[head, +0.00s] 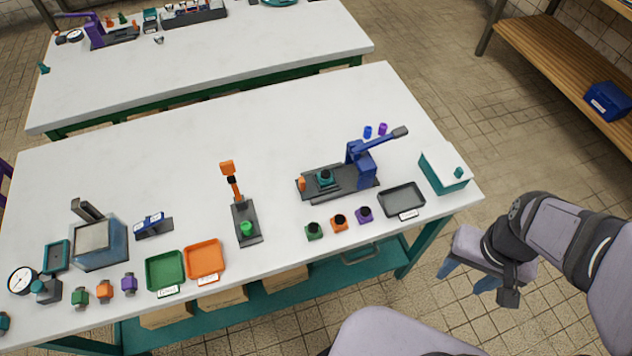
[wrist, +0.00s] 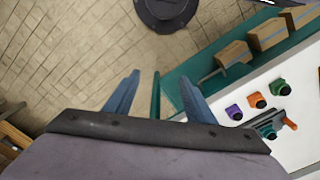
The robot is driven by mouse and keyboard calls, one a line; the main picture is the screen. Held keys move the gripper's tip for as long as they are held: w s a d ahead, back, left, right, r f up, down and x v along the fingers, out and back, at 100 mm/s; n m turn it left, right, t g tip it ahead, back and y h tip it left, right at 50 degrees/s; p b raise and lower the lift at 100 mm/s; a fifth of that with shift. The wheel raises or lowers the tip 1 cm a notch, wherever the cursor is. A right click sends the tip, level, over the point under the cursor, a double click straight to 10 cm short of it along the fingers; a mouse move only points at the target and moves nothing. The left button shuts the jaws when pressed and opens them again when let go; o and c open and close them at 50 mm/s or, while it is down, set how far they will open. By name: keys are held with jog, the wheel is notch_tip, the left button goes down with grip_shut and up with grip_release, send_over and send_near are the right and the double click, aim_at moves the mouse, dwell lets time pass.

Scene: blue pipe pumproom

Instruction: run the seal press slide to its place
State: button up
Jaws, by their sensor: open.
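The seal press (head: 361,168) is blue, with a raised lever, and stands on a dark base plate on the near table. A teal slide block (head: 325,180) with a black round piece on top sits on that base, left of the press column. An orange handle (head: 302,184) is at the base's left end. In the wrist view the teal and orange parts (wrist: 286,124) show at the right edge; the rest of the press is cut off. My gripper (head: 466,278) is open and empty, off the table's right front side, well apart from the press. Its fingers also show in the wrist view (wrist: 160,84).
Green, orange and purple blocks (head: 339,221) with black tops stand before the press. A black tray (head: 402,200) and a teal-white box (head: 445,173) are to its right. An orange-levered tool (head: 246,225) stands left. Boxes lie on the shelf below. Floor around my gripper is clear.

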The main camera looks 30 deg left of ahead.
jog(key=shift+w, duration=0.1)
jog(key=c, duration=0.5)
jog(key=w+a+r+n, duration=0.2)
jog(key=w+a+n, duration=0.1)
jog(key=w+a, duration=0.6)
jog(key=n+p, duration=0.2)
jog(key=n, duration=0.4)
send_over(302, 179)
notch_tip(302, 179, down, 2)
jog(key=shift+f, duration=0.25)
jog(key=shift+f+p, duration=1)
jog(key=shift+f, duration=2.65)
grip_shut()
